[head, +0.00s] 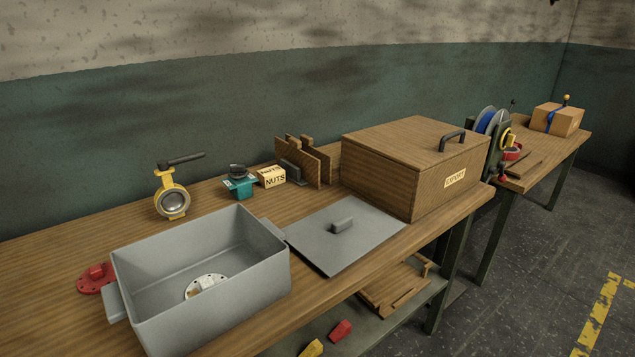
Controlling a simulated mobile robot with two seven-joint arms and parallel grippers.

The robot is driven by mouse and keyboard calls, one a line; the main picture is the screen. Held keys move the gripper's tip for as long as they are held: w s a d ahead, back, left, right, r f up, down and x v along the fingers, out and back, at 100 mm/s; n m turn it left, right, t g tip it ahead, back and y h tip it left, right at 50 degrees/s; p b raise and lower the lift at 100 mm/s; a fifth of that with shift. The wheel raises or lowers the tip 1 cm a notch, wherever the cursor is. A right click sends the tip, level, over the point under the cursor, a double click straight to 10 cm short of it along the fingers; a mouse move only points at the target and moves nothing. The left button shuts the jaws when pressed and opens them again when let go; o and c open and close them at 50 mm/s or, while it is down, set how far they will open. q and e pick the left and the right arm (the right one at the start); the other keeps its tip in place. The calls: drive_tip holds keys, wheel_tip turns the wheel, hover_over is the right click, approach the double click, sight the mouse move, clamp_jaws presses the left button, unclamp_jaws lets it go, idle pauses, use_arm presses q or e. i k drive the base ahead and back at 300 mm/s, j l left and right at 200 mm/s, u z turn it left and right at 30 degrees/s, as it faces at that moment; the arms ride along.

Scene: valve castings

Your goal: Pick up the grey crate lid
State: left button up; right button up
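The grey crate lid (320,246) lies flat on the wooden workbench, between the open grey crate and the wooden EXPORT box. It has a small raised grey block handle (342,226) near its middle. The grey crate (165,322) stands open at the left front, and a round whitish flanged part lies on its floor (205,286). The lid's left corner is close to the crate's right-side handle; I cannot tell whether they touch. Neither of my grippers shows in the head view.
The wooden EXPORT box (400,180) stands right behind the lid. Behind the crate are a yellow valve (172,196), a teal valve (238,184), a NUTS box (271,177) and a wooden rack (318,168). A red flanged part (95,279) lies left. The bench's front edge (375,274) is near the lid.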

sight(331, 238)
drive_tip(key=i+l+u, duration=0.1)
drive_tip(key=l, duration=0.2)
drive_tip(key=i+l+u, duration=0.1)
drive_tip(key=l, duration=0.2)
drive_tip(key=i+l, duration=0.2)
drive_tip(key=l, duration=0.15)
drive_tip(key=i+l+u, duration=0.15)
drive_tip(key=l, duration=0.15)
